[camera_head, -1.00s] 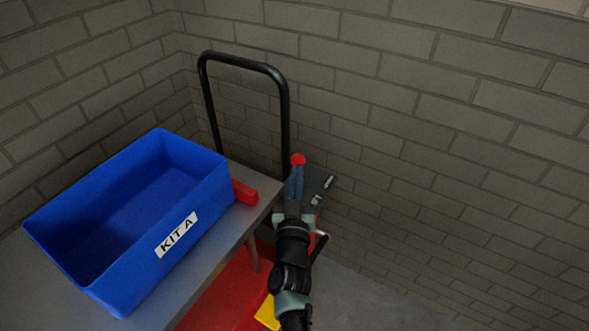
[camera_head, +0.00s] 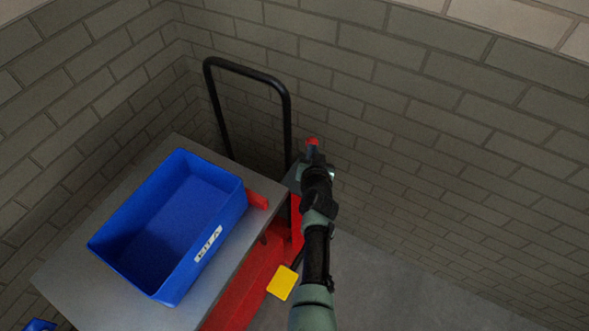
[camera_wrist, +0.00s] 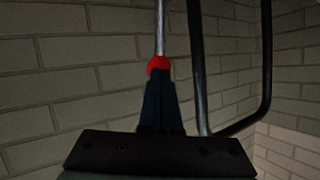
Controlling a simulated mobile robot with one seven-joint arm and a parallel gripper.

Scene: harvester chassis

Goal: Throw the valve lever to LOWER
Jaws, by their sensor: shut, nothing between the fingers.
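The valve lever shows as a red ball knob (camera_head: 312,141) just beyond my fingertips in the head view. In the wrist view the red knob (camera_wrist: 159,63) sits on a thin steel rod (camera_wrist: 160,28) that runs up out of the picture. My gripper (camera_head: 313,151) has its dark fingers together and empty. In the wrist view the fingertips (camera_wrist: 159,78) overlap the lower edge of the knob; I cannot tell whether they touch it. My gripper and arm hide the lever's base and most of the dark valve housing in the head view.
A blue bin marked KIT A (camera_head: 208,244) stands on a grey table (camera_head: 75,270) at left, with a red block (camera_head: 257,200) beside it. A black tubular hoop (camera_head: 287,125) rises behind. A yellow plate (camera_head: 283,282) lies low near red bodywork. Brick walls close the back.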

